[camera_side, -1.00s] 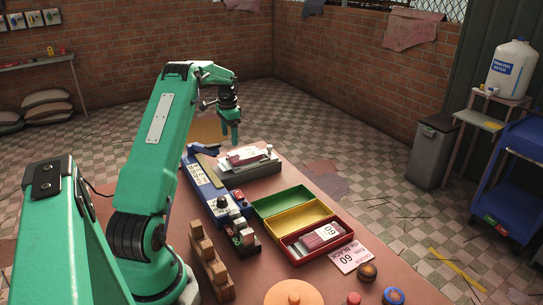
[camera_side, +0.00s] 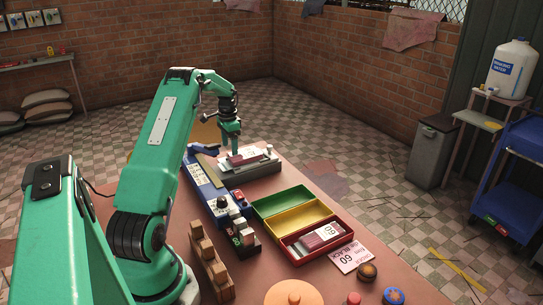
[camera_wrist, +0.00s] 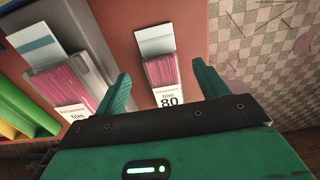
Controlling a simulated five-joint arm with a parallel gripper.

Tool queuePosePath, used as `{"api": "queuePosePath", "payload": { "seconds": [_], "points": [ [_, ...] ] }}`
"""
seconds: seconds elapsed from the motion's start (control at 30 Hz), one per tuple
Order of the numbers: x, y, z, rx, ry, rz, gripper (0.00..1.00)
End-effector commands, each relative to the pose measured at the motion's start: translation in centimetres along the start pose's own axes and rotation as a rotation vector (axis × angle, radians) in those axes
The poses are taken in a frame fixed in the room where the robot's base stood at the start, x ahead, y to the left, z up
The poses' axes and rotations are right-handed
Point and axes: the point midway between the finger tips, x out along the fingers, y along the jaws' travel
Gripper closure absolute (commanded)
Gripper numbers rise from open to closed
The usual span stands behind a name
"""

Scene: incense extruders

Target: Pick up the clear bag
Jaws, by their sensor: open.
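A clear bag (camera_wrist: 163,74) of pink sticks, with a white top and a label reading "film 80", lies on the reddish table in the wrist view. My gripper (camera_wrist: 160,88) is open, with one finger on each side of this bag and a gap on both sides. In the side view my gripper (camera_side: 231,152) points down by the far side of the grey tray (camera_side: 262,171). A second similar bag (camera_wrist: 66,82) lies in the grey tray, left of my gripper in the wrist view. I cannot make out the first bag in the side view.
A box with green, yellow and red compartments (camera_side: 279,192) stands nearer the camera, with a packet (camera_side: 322,236) in the red one. A blue device (camera_side: 203,185) lies left of the grey tray. The table edge and checkered floor are close on the right in the wrist view.

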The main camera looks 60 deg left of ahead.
Motion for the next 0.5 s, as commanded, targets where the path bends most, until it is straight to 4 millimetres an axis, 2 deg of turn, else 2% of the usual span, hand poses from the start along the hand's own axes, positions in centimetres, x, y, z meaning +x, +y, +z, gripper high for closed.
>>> {"api": "queuePosePath", "payload": {
  "seconds": [0.23, 0.5],
  "points": [
    [2.8, 0.0, 0.1, 0.0, -0.001, 0.002, 0.27],
    [3.5, 0.0, 0.1, 0.0, 0.0, 0.0, 0.27]
  ]
}}
